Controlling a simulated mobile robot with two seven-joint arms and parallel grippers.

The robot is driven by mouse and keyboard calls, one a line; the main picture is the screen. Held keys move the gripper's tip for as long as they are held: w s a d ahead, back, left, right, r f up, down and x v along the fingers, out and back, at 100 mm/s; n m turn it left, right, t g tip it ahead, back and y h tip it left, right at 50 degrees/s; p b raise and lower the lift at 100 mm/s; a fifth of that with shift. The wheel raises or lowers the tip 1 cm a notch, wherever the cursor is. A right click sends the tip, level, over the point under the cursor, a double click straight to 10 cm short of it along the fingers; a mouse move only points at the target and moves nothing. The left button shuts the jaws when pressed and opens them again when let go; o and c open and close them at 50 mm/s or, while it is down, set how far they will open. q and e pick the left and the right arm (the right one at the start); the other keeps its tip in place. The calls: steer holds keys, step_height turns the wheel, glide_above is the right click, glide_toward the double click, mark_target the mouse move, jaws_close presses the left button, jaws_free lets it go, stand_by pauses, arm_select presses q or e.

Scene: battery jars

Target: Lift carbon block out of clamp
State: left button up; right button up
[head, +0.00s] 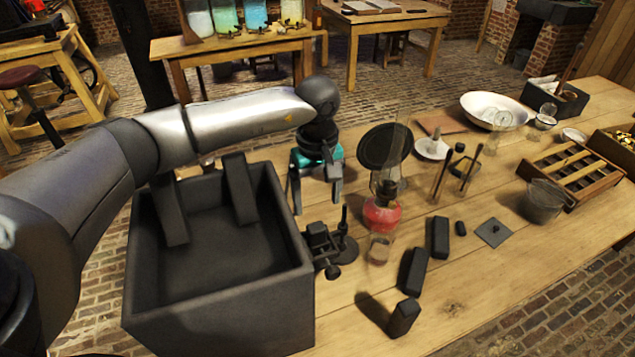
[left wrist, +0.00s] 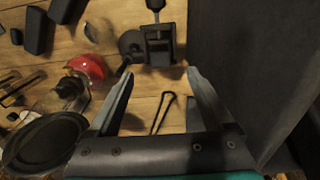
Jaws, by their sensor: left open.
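A small dark clamp (head: 322,246) stands on the table against the right side of a large black box; it also shows in the left wrist view (left wrist: 158,46). I cannot tell whether its jaws hold a carbon block. Dark carbon blocks lie on the table to its right: one upright (head: 403,317), two lying (head: 412,270) (head: 440,237). Two long dark slabs (head: 169,210) (head: 239,188) lean inside the box. My left gripper (head: 316,203) is open and empty, pointing down above the table, just behind the clamp. In the left wrist view its fingers (left wrist: 160,76) are spread, with the clamp beyond them.
The large black box (head: 220,310) is close beside the left gripper. A red lamp (head: 381,215) with a glass chimney and a black disc (head: 385,147) stand to the right. A wire tool (left wrist: 162,113) lies between the fingers in the wrist view.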

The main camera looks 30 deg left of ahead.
mark_target(318, 230)
arm_select(q)
step_height(318, 230, down, 10)
steer(key=shift+f, duration=0.15)
steer(key=shift+c, duration=0.3)
jaws_close()
stand_by(0.6)
steer(key=shift+d, duration=0.15)
stand_by(0.5)
step_height(318, 230, up, 12)
steer(key=p, duration=0.7)
steer(key=shift+p, duration=0.4)
stand_by(1.2)
